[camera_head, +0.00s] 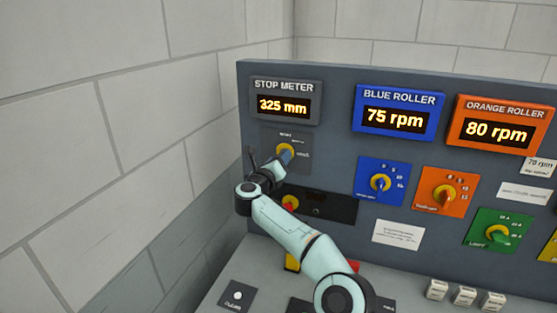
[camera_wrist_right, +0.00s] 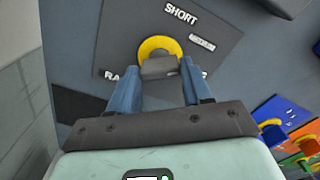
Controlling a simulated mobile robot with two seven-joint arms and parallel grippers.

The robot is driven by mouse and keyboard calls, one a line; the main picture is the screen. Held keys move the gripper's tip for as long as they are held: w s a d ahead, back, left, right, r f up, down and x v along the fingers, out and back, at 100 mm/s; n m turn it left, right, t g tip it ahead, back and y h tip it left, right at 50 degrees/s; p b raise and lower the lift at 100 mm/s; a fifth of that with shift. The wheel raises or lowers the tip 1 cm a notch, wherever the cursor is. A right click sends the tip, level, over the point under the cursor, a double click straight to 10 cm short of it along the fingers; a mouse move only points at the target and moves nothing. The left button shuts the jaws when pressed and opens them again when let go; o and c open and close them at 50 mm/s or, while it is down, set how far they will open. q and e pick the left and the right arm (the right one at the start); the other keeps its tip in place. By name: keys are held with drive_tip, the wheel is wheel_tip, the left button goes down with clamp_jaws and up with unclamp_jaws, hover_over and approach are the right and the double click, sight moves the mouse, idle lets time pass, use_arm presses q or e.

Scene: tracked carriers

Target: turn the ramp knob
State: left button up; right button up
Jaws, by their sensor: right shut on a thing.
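The ramp knob (camera_head: 284,148) is a yellow disc with a grey grip on a dark grey plate (camera_wrist_right: 215,38), below the stop meter display (camera_head: 280,105) reading 325 mm. In the right wrist view the knob (camera_wrist_right: 157,45) sits between the fingers, and the plate shows the word SHORT, a partly readable word to its right, and letters starting "RA". My right gripper (camera_head: 283,156) is shut on the knob's grip, with one blue finger on each side. In the head view the wrist and fingers hide part of the knob. My left gripper is not in view.
Right of the knob are a blue knob plate (camera_head: 366,196), an orange one (camera_head: 431,203) and a green one (camera_head: 490,230). A dark recessed strip (camera_head: 335,209) with a red and yellow part lies below. A block wall (camera_head: 160,130) stands close on the left.

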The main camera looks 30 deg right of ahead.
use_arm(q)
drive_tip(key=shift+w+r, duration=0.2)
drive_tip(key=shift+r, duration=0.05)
use_arm(e)
drive_tip(key=shift+n, duration=0.8)
drive_tip(key=o, duration=1.1)
drive_tip(key=shift+c, duration=0.2)
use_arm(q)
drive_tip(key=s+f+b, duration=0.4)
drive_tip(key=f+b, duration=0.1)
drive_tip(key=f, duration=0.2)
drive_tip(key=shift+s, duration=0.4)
use_arm(e)
drive_tip(key=v, duration=1.3)
drive_tip(key=shift+a, duration=0.2)
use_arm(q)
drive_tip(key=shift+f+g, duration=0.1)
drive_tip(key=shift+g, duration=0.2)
